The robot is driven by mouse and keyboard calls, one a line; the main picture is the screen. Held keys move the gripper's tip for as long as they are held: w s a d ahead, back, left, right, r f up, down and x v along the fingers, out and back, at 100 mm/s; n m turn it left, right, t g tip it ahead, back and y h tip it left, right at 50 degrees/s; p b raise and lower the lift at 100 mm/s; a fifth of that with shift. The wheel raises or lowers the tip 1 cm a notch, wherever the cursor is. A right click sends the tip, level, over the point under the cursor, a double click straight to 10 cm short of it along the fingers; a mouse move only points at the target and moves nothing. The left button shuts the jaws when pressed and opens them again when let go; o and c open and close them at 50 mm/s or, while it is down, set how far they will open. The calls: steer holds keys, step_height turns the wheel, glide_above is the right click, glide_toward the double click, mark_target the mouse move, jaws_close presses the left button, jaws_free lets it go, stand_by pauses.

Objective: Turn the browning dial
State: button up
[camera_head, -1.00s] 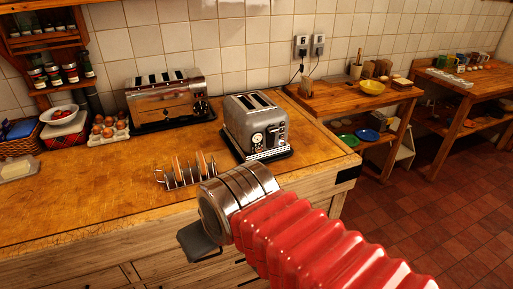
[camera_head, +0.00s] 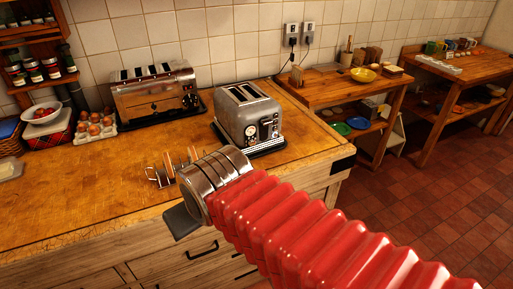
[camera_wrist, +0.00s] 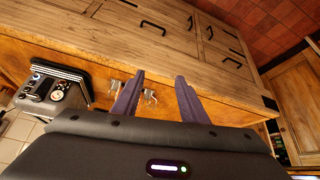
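A grey two-slot toaster (camera_head: 246,112) stands near the right end of the wooden counter. Its front has a pale round dial face (camera_head: 250,131) and dark controls beside it; which one sets browning is too small to tell. The toaster also shows at the left of the wrist view (camera_wrist: 43,92), its front controls visible. A longer chrome toaster (camera_head: 152,95) stands behind to the left, with a dark knob at its right end. My gripper (camera_wrist: 160,76) is open and empty, in front of the counter and apart from both toasters. In the head view my wrist hides most of it.
A wire toast rack (camera_head: 158,178) with toast stands on the counter, partly behind my wrist. An egg tray (camera_head: 98,131) and a bowl (camera_head: 42,114) are at the left. The counter (camera_head: 90,190) is clear in its middle. A side table with a yellow bowl (camera_head: 363,75) stands right.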

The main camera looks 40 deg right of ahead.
steer(key=w+d+f+m+t+h, duration=0.1)
steer(key=w+d+f+t+h, duration=0.15)
steer(key=w+d, duration=0.85)
steer(key=t+h, duration=0.1)
steer(key=t, duration=0.4)
glide_toward(253, 144)
steer(key=a, duration=0.4)
steer(key=s+d+f+m+t, duration=0.1)
steer(key=s+d+f+t, duration=0.2)
steer(key=s, duration=0.3)
steer(key=shift+s+t, duration=0.3)
steer(key=shift+t, duration=0.15)
steer(key=shift+w+f, duration=0.1)
steer(key=shift+w, duration=0.1)
steer(key=x, duration=1.3)
steer(key=shift+w+d, duration=0.1)
steer(key=shift+w, duration=0.15)
